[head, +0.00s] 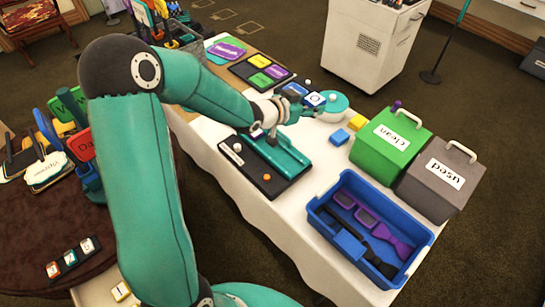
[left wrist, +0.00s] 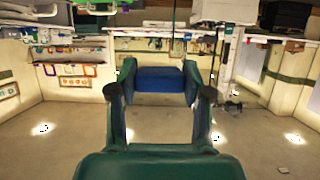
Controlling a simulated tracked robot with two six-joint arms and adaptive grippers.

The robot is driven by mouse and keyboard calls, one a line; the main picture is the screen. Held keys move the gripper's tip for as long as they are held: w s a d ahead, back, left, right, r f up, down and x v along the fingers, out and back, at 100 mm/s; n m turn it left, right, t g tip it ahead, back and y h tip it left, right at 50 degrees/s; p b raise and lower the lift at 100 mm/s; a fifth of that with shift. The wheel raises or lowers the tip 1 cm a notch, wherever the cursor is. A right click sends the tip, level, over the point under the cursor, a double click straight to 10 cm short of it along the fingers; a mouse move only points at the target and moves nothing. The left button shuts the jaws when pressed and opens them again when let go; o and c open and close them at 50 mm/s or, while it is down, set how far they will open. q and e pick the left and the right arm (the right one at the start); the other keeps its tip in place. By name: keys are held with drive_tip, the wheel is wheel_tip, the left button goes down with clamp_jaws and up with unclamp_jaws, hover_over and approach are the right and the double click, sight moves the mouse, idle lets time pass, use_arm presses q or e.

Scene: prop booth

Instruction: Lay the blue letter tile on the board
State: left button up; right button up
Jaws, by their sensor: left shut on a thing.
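My left gripper (head: 312,106) reaches over the white table, shut on a blue tile (head: 314,98) with a pale mark on its face. In the left wrist view the blue tile (left wrist: 160,80) sits between the fingertips, seen roughly edge-on. A black board (head: 242,71) with yellow, green and purple tiles lies left of and behind the held tile. The picture does not show clearly how high the tile is. Another blue piece (head: 293,89) shows just left of the held tile. My right gripper is not seen.
A black base (head: 265,187) with a teal block lies nearer on the table. Right of it are a blue bin (head: 318,216) with dark and purple items, a green box (head: 385,150) marked clean and a grey box (head: 440,185). Yellow and blue blocks (head: 340,136) lie between.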

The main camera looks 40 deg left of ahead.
use_arm(q)
drive_tip(key=s+a+f+b, duration=0.1)
drive_tip(key=s+a+b, duration=0.15)
drive_tip(key=a, duration=0.25)
drive_tip(key=s+a+b, duration=0.1)
drive_tip(key=s+a, duration=0.2)
drive_tip(key=a, duration=0.3)
drive_tip(key=b, duration=0.2)
hover_over(265, 150)
drive_tip(key=shift+n, duration=0.3)
wheel_tip(265, 150, down, 16)
drive_tip(key=shift+w+r, duration=0.1)
drive_tip(key=shift+r, duration=0.1)
drive_tip(key=shift+f, duration=2.25)
